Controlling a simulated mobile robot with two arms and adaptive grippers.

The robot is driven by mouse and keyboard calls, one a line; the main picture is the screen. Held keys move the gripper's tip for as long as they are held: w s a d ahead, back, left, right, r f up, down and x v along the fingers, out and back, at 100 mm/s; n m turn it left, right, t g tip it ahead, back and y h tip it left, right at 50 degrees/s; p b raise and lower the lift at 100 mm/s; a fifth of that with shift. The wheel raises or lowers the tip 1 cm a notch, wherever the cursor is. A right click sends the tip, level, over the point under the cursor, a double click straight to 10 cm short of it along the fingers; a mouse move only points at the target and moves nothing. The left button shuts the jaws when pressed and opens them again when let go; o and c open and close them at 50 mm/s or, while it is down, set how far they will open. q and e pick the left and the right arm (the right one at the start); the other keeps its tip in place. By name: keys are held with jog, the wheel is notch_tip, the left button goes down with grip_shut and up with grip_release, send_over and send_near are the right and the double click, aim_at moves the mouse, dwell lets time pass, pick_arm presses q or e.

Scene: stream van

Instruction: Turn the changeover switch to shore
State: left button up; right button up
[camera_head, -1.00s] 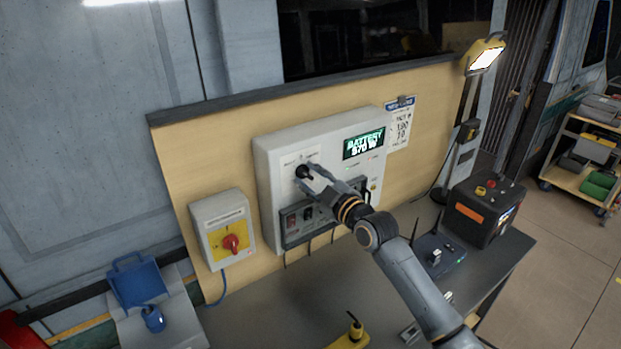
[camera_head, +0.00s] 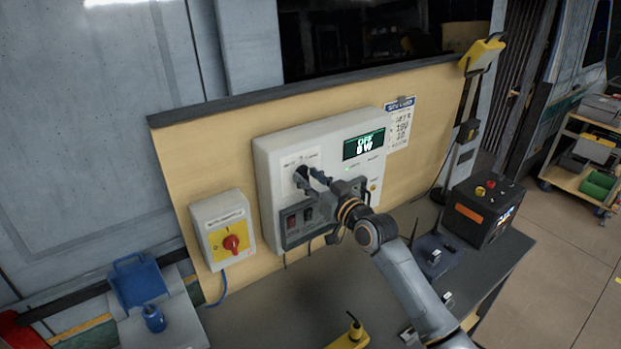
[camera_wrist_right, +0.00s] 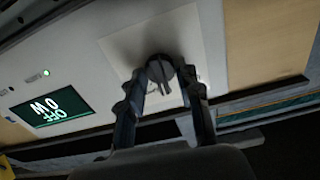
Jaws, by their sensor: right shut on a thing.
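The changeover switch is a black rotary knob (camera_head: 301,172) on a pale plate at the upper left of the white panel box (camera_head: 270,150). My right gripper (camera_head: 305,179) reaches it from the lower right, its fingers on either side of the knob. In the right wrist view the knob (camera_wrist_right: 160,72) sits between the two fingertips, and the gripper is shut on it. The plate's lettering is too small to read. The display (camera_head: 363,145) on the box reads OFF and 0 W; it also shows upside down in the right wrist view (camera_wrist_right: 52,107). My left gripper is out of view.
A grey box with a red knob on a yellow plate (camera_head: 225,238) hangs left of the panel. A work lamp (camera_head: 485,52), now dark, stands at the right by a black power unit (camera_head: 487,212). A blue plug (camera_head: 153,318) lies at lower left.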

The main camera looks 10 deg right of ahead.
jog(key=m, duration=0.4)
jog(key=shift+r+m+p, duration=0.1)
jog(key=shift+m+p, duration=0.2)
jog(key=shift+p, duration=0.05)
jog(key=shift+m+p, duration=0.4)
jog(key=shift+m, duration=1.5)
jog(key=o, duration=1.2)
jog(key=shift+c, duration=0.2)
